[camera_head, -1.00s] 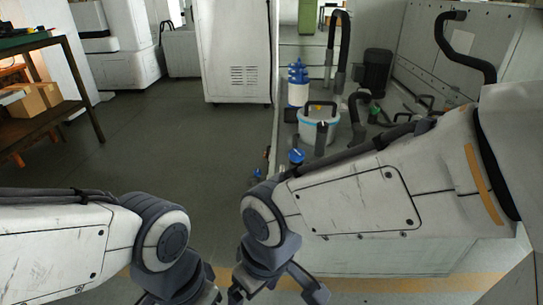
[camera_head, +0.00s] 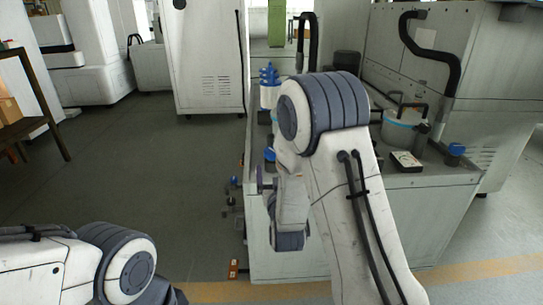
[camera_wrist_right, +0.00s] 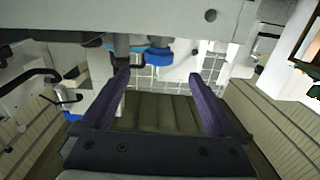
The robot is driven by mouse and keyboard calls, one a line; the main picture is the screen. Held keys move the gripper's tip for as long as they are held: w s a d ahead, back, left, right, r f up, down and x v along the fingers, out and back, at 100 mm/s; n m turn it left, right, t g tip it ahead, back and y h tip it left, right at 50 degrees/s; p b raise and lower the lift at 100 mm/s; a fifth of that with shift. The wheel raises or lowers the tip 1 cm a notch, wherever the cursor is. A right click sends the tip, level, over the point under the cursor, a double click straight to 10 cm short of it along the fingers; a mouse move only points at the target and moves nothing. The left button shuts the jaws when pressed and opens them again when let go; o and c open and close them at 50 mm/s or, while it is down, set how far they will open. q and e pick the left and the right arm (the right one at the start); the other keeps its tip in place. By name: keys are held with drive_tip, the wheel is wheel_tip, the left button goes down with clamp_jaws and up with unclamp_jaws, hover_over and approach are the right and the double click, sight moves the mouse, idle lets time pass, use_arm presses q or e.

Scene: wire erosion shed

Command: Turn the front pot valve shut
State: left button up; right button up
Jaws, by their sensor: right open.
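Small blue-handled valves (camera_head: 233,180) stick out low at the left side of the grey tank unit. A larger blue knob (camera_head: 269,154) sits at the unit's near left corner, partly hidden by my right arm. I cannot tell which one is the front pot valve. My right gripper (camera_head: 260,183) is beside that corner, mostly hidden by its wrist. In the right wrist view its purple fingers (camera_wrist_right: 160,84) are apart and empty. A blue round knob (camera_wrist_right: 158,57) shows beyond them, between the fingertips. My left arm is at the lower left; its gripper is out of frame.
Black hoses (camera_head: 440,60) arch above. A shelf (camera_head: 35,105) stands at far left. The floor (camera_head: 140,170) left of the unit is clear.

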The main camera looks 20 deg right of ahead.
sight(272, 150)
drive_tip(key=b+x, duration=0.1)
drive_tip(key=x, duration=0.9)
drive_tip(key=shift+w+d, duration=0.1)
drive_tip(key=shift+d, duration=0.1)
drive_tip(key=c, duration=1.4)
